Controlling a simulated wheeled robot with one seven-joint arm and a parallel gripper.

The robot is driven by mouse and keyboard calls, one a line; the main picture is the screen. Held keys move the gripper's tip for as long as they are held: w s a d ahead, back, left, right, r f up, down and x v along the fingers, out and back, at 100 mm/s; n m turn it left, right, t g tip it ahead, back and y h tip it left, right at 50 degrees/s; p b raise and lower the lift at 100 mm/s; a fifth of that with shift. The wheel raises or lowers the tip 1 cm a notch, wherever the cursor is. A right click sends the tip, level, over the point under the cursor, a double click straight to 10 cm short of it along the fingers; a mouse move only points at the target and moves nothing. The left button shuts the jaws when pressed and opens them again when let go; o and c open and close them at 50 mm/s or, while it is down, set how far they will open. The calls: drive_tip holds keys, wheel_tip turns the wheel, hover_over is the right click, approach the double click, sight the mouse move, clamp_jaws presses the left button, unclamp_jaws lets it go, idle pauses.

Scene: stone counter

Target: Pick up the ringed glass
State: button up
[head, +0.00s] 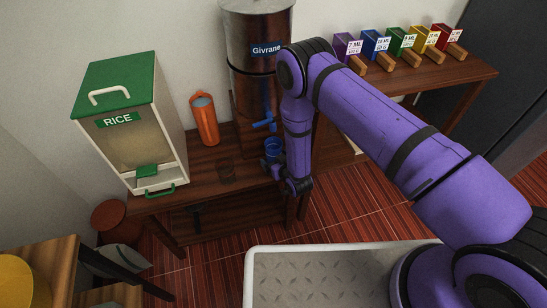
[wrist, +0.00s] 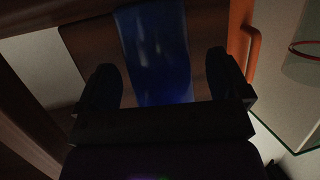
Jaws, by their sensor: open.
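In the dark wrist view, my gripper (wrist: 163,72) is open, with a blue cup-like shape (wrist: 158,45) showing between the fingers. It holds nothing that I can see.
A blue cup (head: 273,147) stands near the blue tap of the metal Givrane dispenser (head: 258,80), close to my gripper. The rice dispenser (head: 130,130) is at left. Several coloured bins (head: 375,47) line the back-right shelf.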

drive_tip(key=shift+c, duration=0.4)
drive_tip(key=c, duration=1.2)
drive_tip(key=shift+r, duration=0.2)
